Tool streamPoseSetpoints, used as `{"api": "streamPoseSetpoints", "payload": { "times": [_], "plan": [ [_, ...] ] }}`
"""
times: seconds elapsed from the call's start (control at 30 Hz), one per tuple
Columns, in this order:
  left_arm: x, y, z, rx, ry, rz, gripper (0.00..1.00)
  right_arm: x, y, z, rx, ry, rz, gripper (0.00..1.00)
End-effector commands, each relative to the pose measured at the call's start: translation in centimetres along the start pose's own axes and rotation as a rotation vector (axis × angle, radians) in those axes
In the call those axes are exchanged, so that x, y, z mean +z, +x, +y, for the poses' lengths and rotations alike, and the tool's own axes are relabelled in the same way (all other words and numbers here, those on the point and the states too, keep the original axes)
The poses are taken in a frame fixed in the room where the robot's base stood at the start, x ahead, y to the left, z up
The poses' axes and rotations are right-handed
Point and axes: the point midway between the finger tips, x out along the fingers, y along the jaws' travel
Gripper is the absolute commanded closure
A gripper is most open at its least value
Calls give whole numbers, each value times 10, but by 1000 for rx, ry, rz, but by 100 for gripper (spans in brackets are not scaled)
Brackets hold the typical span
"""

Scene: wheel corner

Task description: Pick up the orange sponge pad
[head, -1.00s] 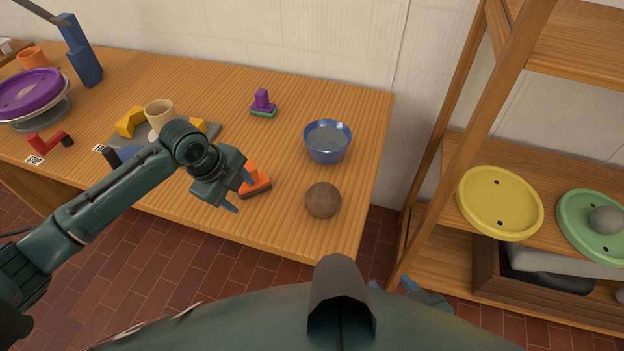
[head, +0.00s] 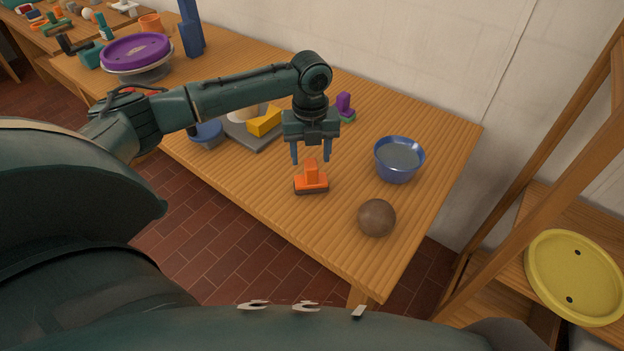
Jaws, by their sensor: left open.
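The orange sponge pad (head: 311,184) sits on the wooden table in the head view. It has an orange upright grip block, an orange body and a dark underside. My left gripper (head: 311,160) points down just above and behind it in the picture. Its two blue fingers are apart, one on each side of the top of the orange grip block, and nothing is held between them. Whether the fingers touch the block cannot be told. My right gripper is not in view.
A brown ball (head: 377,218) and a blue bowl (head: 399,160) stand to the right of the pad. A purple-and-green pad (head: 345,107) is behind the gripper. A grey tray (head: 262,141) with a yellow block (head: 264,121) lies to the left. The wooden table (head: 260,190) is bare at its front edge.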

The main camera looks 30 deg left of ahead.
Motion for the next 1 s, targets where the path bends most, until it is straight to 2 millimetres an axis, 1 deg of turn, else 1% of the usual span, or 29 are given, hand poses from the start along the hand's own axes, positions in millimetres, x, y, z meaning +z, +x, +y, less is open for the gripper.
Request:
{"api": "streamPoseSetpoints", "payload": {
  "times": [0.17, 0.3, 0.43, 0.53, 0.73, 0.77, 1.0],
  "plan": [
    [0, 14, 0, 2, -1, 1, 47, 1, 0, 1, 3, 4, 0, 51],
    [0, 35, 0, 3, -1, 2, 47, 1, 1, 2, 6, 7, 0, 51],
    [0, 52, 0, 2, -1, 1, 47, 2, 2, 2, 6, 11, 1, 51],
    [1, 57, 0, 1, 0, -1, 47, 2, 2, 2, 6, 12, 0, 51],
    [1, 57, 0, 1, 0, -1, 47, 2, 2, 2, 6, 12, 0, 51],
    [1, 57, 0, 1, 0, -1, 49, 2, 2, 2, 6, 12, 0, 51],
    [1, 57, 0, 0, 0, -1, 69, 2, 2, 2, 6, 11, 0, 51]
  ]
}}
